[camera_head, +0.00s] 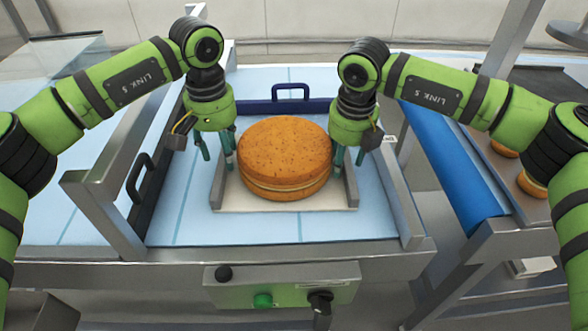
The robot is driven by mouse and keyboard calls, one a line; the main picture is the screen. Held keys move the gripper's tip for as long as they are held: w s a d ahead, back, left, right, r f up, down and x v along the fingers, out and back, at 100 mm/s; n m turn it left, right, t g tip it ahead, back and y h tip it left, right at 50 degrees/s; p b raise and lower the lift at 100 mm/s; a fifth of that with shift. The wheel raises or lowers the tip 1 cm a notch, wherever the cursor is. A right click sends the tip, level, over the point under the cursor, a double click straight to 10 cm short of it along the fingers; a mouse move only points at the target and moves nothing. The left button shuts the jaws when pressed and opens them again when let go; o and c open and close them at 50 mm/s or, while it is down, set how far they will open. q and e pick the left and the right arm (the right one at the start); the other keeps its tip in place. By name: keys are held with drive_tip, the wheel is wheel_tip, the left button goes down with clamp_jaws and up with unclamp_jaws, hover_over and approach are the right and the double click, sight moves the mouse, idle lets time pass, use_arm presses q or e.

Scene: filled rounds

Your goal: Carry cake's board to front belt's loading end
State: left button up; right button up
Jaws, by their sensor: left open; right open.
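A round golden-brown layered cake (284,155) rests on a pale board (285,204) with raised grey rails along its left and right sides. The board lies on a light-blue belt surface (300,228). My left gripper (215,158) points down at the board's left rail, its open fingers on either side of the rail. My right gripper (348,156) points down at the right rail with its fingers open. Whether the fingers touch the rails cannot be told.
A dark blue bar with a handle (290,93) stands behind the cake. Metal side rails (105,205) frame the belt. A control box (282,287) with a green button is in front. A blue-edged conveyor (455,165) with small cakes (531,184) stands at the right.

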drive_tip(key=shift+s+f, duration=0.1)
drive_tip(key=shift+f, duration=0.1)
drive_tip(key=shift+r, duration=0.15)
use_arm(q)
wheel_tip(320, 180, up, 8)
drive_tip(key=shift+f, duration=0.2)
use_arm(e)
wheel_tip(320, 180, up, 12)
drive_tip(key=s, duration=0.1)
drive_tip(key=shift+s, duration=0.2)
drive_tip(key=shift+a, duration=0.1)
